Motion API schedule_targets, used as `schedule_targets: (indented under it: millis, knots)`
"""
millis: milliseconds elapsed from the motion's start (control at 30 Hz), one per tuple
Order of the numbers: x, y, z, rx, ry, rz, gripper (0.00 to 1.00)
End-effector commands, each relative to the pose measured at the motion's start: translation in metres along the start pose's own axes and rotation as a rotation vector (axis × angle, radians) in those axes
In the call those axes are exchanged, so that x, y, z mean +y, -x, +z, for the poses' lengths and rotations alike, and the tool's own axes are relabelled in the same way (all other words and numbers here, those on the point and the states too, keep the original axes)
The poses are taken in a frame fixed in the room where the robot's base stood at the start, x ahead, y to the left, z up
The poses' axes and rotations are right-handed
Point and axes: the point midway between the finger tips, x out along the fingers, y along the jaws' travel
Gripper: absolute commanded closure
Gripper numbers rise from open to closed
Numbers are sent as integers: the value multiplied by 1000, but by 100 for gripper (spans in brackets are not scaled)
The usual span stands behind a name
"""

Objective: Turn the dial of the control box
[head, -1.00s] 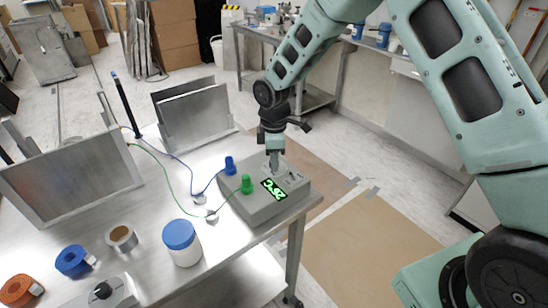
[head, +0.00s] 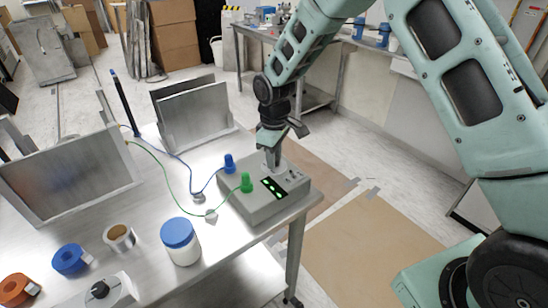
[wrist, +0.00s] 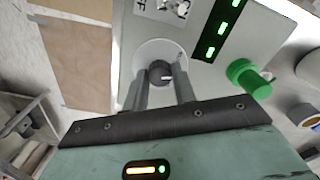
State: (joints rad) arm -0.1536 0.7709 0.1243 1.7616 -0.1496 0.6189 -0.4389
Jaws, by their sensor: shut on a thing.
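The grey control box (head: 262,207) stands on the metal table near its right corner, with a blue plug (head: 229,164) and a green plug (head: 246,183) on top. Its dark display (head: 272,188) shows short green marks. The dial (wrist: 160,72), a dark round knob with a light pointer line, sits on a pale round plate in the wrist view. My gripper (wrist: 162,84) points down onto the box, its two fingers on either side of the dial and shut on it. In the head view my gripper (head: 272,160) hides the dial.
A white jar with a blue lid (head: 181,242), tape rolls (head: 70,260) and a small box with a black knob (head: 100,289) lie at the table's front left. Metal plates (head: 195,110) stand behind. Blue and green wires run to the box.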

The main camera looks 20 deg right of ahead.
Motion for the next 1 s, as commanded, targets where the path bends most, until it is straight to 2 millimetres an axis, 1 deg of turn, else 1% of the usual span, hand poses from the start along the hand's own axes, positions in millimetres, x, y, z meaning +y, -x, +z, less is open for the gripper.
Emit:
schedule_targets:
  millis: [700,1000]
  knots:
    - [0,1,-1,2,-679,1,96]
    - [0,1,-1,3,-915,0,96]
